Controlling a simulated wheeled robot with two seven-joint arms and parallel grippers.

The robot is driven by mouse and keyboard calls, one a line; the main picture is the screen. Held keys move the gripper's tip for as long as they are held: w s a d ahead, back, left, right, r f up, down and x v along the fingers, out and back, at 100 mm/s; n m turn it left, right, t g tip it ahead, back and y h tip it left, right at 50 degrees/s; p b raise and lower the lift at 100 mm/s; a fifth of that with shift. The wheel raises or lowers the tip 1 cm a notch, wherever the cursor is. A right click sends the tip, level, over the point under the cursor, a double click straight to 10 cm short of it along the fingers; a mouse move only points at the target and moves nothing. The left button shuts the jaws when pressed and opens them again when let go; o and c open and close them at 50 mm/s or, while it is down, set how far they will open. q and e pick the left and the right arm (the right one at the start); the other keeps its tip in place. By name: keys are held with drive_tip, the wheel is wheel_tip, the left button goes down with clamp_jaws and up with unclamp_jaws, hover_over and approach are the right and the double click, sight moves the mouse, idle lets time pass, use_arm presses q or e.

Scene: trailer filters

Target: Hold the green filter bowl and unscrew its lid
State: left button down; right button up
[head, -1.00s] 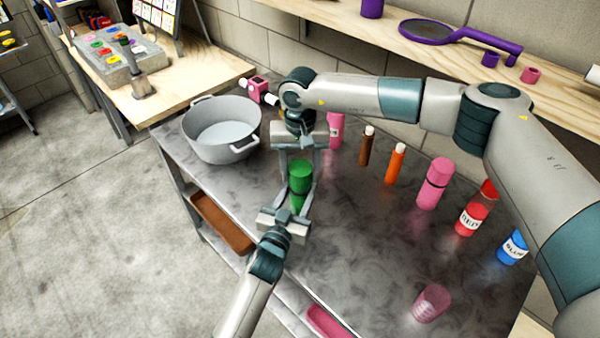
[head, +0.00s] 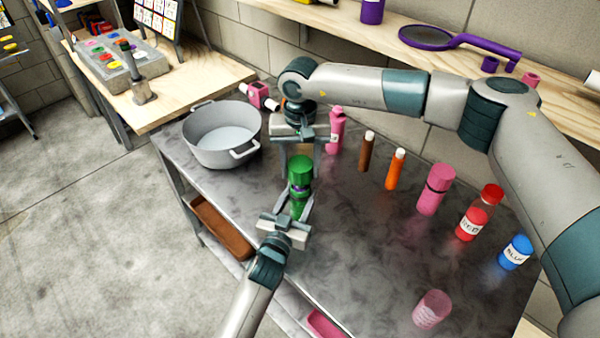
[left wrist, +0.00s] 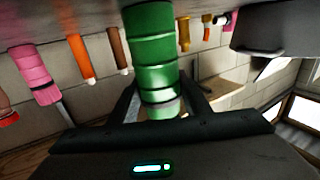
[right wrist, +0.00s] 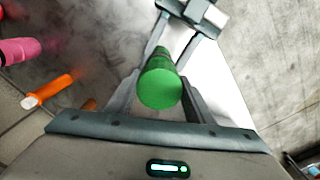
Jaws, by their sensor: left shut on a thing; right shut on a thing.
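The green filter bowl (head: 297,207) stands upright above the metal bench, with its green lid (head: 300,168) on top. A thin purplish band shows between lid and bowl. My left gripper (head: 296,212) comes in from the front and is shut on the bowl, its fingers on either side. My right gripper (head: 299,162) reaches down from above and is shut on the lid. In the right wrist view the round lid top (right wrist: 160,90) lies between the fingers. In the left wrist view the banded green body (left wrist: 155,60) runs between the fingers. The finger contacts are partly hidden.
A grey pot (head: 222,135) stands left on the bench (head: 370,260). Pink, brown and orange bottles, a pink canister (head: 434,190), a red bottle (head: 473,222) and a blue bottle (head: 515,252) stand right. A clear pink cup (head: 431,309) is near the front. Bench between is clear.

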drive_tip(key=shift+r, duration=0.7)
use_arm(q)
drive_tip(key=c, duration=0.9)
unclamp_jaws()
drive_tip(key=shift+s, duration=0.1)
drive_tip(key=b+v, duration=0.2)
drive_tip(key=v, duration=0.9)
drive_tip(key=shift+s+a, duration=0.2)
drive_tip(key=shift+s, duration=0.15)
use_arm(e)
wheel_tip(320, 180, down, 2)
drive_tip(key=shift+f, duration=0.25)
